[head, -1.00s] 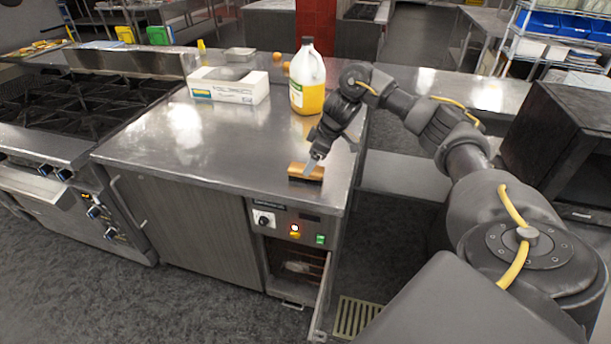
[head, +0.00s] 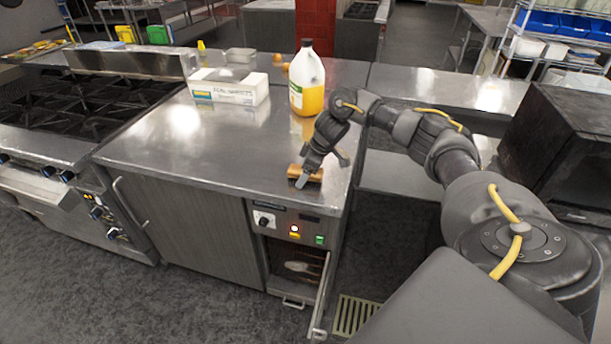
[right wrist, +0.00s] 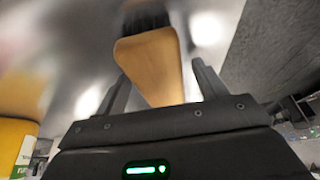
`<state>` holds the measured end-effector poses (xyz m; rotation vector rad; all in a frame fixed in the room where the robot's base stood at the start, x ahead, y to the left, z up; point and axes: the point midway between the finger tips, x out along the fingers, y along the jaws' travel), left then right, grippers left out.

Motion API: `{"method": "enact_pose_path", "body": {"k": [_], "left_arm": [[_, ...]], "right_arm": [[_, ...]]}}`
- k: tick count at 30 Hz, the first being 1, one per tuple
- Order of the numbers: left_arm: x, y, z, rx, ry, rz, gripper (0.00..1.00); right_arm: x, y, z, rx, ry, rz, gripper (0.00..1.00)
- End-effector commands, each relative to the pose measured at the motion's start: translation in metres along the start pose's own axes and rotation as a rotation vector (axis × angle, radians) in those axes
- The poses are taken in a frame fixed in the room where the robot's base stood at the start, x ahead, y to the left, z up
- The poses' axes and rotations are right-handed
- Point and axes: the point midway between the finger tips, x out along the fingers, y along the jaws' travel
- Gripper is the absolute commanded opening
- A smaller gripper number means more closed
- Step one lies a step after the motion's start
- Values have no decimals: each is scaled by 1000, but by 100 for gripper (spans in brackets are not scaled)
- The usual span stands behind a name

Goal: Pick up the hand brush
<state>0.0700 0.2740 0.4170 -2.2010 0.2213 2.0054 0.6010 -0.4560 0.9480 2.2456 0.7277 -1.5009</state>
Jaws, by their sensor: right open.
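The hand brush (head: 315,176), with a tan wooden body and dark bristles, lies on the steel counter (head: 215,150) near its front right edge. My right gripper (head: 320,175) is open at the brush and partly covers it in the head view. In the right wrist view the brush's wooden body (right wrist: 150,68) extends between the two spread fingers (right wrist: 160,88), with its dark bristles at the top. I cannot tell whether either finger touches it. My left gripper is not in view.
A jug of yellow liquid (head: 307,85) stands behind the gripper, and a white box (head: 229,88) is farther left. A stove (head: 75,110) adjoins the counter on the left. Below, a compartment door (head: 322,295) hangs open. The counter's middle is clear.

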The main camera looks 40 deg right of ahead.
Motion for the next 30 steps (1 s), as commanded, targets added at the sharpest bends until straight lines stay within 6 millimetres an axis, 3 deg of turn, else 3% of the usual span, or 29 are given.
{"method": "enact_pose_path", "body": {"k": [19, 30], "left_arm": [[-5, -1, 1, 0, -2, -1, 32], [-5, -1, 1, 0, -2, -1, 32]], "right_arm": [[4, 0, 2, 0, 0, 0, 71], [4, 0, 2, 0, 0, 0, 24]]}}
